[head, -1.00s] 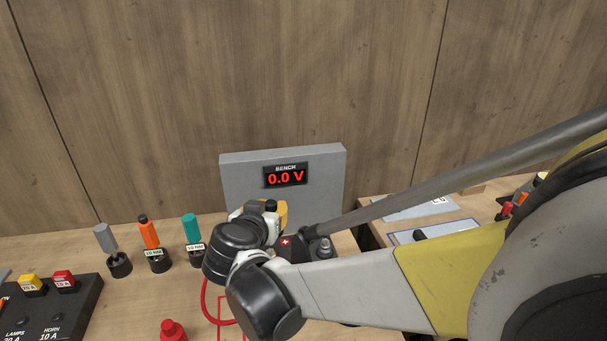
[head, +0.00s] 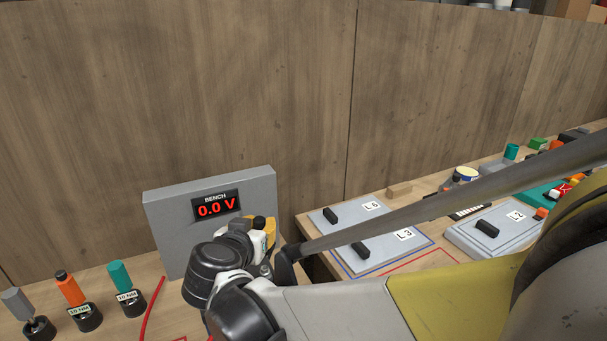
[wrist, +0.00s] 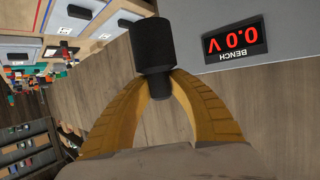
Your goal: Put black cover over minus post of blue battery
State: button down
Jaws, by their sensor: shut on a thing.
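My gripper (wrist: 158,90) has yellow fingers and is shut on a black cylindrical cover (wrist: 153,43), which shows in the wrist view between and beyond the fingertips. In the head view my wrist and arm hide most of the gripper; a yellow part of it (head: 268,229) shows in front of the grey bench panel. The cover is held in the air beside that panel. The blue battery and its minus post cannot be made out in either current view.
The grey bench panel (head: 165,240) reads 0.0 V. Torque drivers with grey, orange (head: 70,288) and teal (head: 121,276) handles stand at left. A red cable (head: 152,308) lies near them. A second table at right holds grey plates (head: 335,217) and small parts.

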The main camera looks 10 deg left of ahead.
jog(key=shift+f+b, duration=1.75)
jog(key=shift+f, duration=0.5)
jog(key=shift+f+b, duration=2.45)
jog(key=shift+f, duration=0.4)
jog(key=c, duration=1.2)
grip_release()
notch_tip(320, 180, up, 10)
jog(key=shift+d, duration=0.1)
